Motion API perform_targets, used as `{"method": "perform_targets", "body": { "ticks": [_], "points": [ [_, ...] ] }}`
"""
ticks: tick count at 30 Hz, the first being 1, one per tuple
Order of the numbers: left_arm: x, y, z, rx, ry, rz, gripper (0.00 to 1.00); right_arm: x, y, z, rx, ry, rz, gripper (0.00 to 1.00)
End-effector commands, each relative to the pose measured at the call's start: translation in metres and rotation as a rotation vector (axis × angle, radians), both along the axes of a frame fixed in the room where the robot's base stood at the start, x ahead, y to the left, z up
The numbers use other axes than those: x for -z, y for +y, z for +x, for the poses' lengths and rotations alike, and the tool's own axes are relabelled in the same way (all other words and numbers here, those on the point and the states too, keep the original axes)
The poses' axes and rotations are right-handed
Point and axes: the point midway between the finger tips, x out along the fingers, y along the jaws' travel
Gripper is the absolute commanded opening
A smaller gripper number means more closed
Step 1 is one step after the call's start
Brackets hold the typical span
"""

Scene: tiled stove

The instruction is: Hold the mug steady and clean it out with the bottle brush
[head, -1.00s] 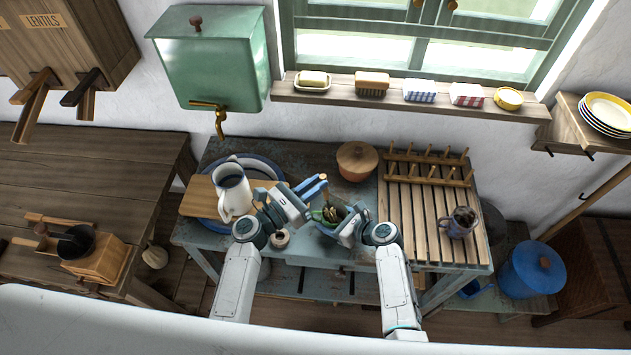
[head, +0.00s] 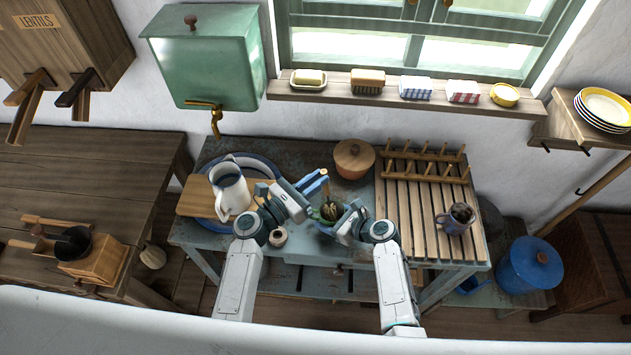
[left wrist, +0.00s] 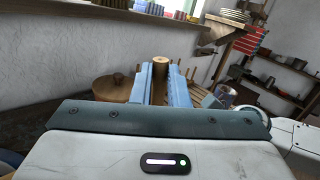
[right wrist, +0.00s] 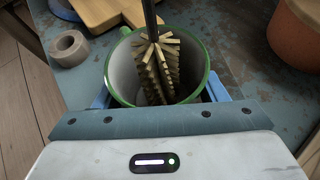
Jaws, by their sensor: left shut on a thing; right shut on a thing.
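A green-rimmed mug with a pale inside (right wrist: 200,82) is between the blue fingers of my right gripper (right wrist: 158,93), which is shut on it. The mug looks upright, low over or on the worn blue table; its base is hidden. The bottle brush has a dark stem and tan bristles (right wrist: 163,72), and its bristle head is inside the mug. My left gripper (head: 317,184), above the mug in the head view, is shut on the brush's wooden handle (left wrist: 160,66). The bristles also show in the head view (head: 331,210). The bristle tips deep in the mug are partly hidden.
A white pitcher (head: 231,196) and a wooden board (head: 193,198) are over a blue-rimmed basin at left. A pale ring-shaped roll (right wrist: 70,48) lies left of the mug. A lidded orange pot (head: 354,160) stands behind. A slatted rack (head: 407,225) with another mug (head: 457,219) is at right.

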Motion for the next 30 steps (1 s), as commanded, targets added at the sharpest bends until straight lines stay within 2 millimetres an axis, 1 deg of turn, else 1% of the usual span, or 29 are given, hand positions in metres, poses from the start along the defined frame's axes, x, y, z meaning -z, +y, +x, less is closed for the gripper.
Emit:
{"method": "perform_targets", "body": {
  "ticks": [1,6,30],
  "points": [
    [-0.006,0.0,0.0,-0.001,-0.004,0.0,0.0,0.0,0.0,0.0,0.0,0.0,0.0,0.49],
    [-0.024,0.0,0.0,-0.001,-0.005,-0.001,0.0,0.0,0.0,0.0,0.0,0.001,-0.001,0.49],
    [-0.105,0.0,0.0,-0.001,-0.005,-0.002,0.0,0.001,0.0,0.0,0.0,0.001,-0.002,0.49]
  ]
}}
